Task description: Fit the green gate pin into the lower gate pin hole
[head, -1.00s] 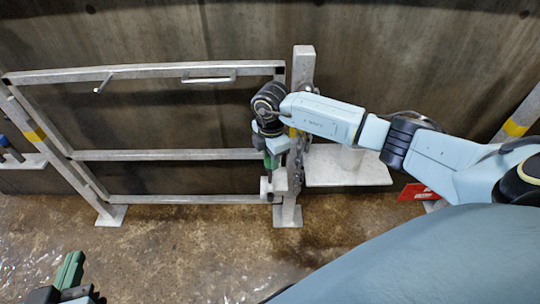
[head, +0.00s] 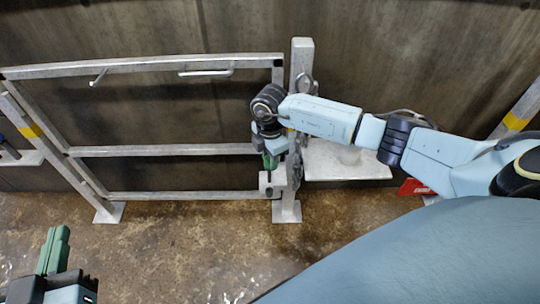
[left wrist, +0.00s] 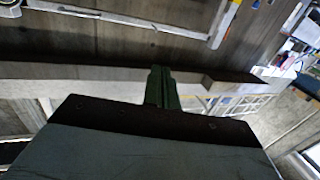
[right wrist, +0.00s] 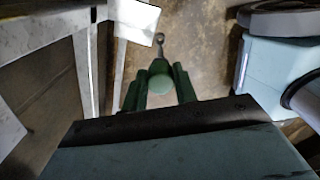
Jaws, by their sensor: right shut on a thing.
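My right gripper (head: 271,160) is shut on the green gate pin and points down beside the gate post (head: 301,120). In the right wrist view the pin's round green top (right wrist: 160,84) sits between the two green fingers. In the head view a pale block (head: 271,184) at the gate's lower right corner lies just under the fingertips. The lower hole itself is hidden, and I cannot tell whether the pin touches it. My left gripper (head: 55,249) has its green fingers together, empty, at lower left.
The barred metal gate (head: 160,151) stands left of the post. A chain hangs along the post. A pale ledge (head: 345,165) and a red sign (head: 414,187) are to the right. Wet brown floor (head: 190,245) in front is clear.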

